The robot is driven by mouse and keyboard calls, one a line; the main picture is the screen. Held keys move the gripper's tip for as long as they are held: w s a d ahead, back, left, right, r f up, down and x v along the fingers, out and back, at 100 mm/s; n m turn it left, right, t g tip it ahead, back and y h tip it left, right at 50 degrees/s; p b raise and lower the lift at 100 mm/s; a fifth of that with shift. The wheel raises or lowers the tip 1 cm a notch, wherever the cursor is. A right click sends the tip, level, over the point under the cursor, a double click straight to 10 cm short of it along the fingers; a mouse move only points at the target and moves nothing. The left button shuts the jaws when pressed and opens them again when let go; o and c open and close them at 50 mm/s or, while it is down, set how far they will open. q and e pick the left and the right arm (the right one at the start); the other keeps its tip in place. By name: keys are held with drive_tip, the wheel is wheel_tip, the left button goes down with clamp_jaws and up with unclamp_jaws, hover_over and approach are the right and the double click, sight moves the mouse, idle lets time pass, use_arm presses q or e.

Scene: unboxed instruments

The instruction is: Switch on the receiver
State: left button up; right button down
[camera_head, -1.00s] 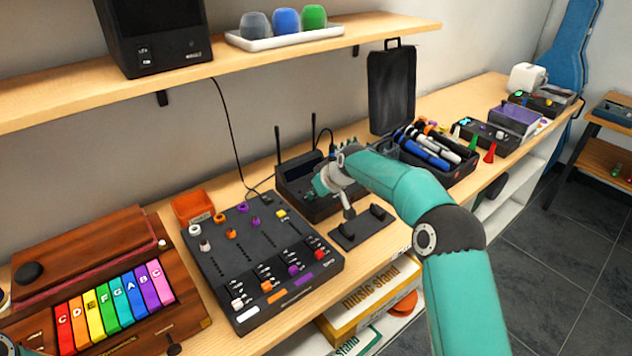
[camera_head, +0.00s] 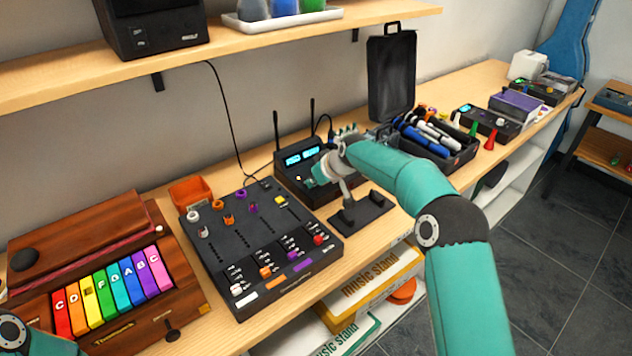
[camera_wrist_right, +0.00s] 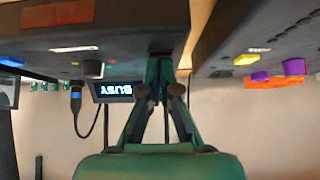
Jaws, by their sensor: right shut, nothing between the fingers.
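The receiver (camera_head: 291,177) is a black box with two upright antennas behind the mixer, near the wall. Its display (camera_head: 303,157) is lit blue in the head view, and a lit screen (camera_wrist_right: 113,90) also shows in the right wrist view. My right gripper (camera_head: 316,182) is at the receiver's front, partly hiding it. In the wrist view its fingers (camera_wrist_right: 161,72) are together with nothing between them, close to the dark front. I cannot tell whether they touch it. Only a bit of my left arm shows at the lower left.
A black mixer (camera_head: 262,245) stands left of the receiver, with a wooden rainbow-key instrument (camera_head: 100,275) further left. A small black pedal-like plate (camera_head: 362,212) lies in front. A shelf (camera_head: 300,42) hangs above.

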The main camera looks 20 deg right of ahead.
use_arm(q)
drive_tip(key=shift+r+p, duration=0.4)
drive_tip(key=shift+r, duration=0.05)
use_arm(e)
drive_tip(key=shift+r, duration=0.8)
